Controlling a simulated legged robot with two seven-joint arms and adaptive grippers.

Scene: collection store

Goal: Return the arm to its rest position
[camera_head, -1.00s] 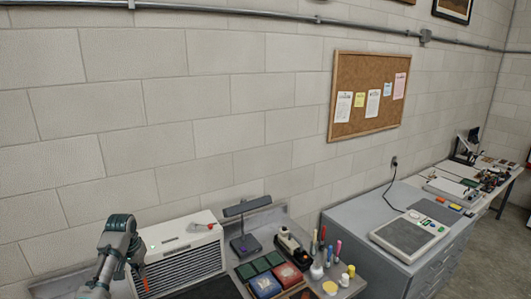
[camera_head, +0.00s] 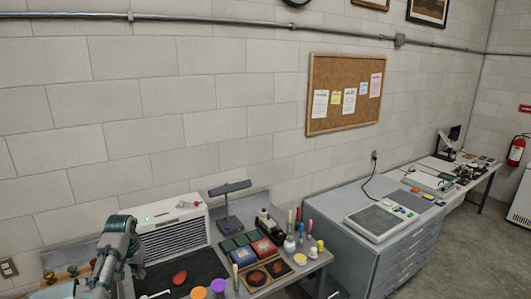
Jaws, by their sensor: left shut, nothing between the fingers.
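My left arm comes in at the lower left, grey and dark green, bent over in front of the white vent box. My left gripper (camera_head: 137,269) hangs down at its end, small and partly hidden by the arm. It is shut with nothing held, above the left part of the workbench near the dark mat (camera_head: 205,267). My right gripper is out of view.
A red oval thing (camera_head: 180,278) lies on the mat. A grey cabinet (camera_head: 350,245) stands right; open floor (camera_head: 470,250) lies beyond.

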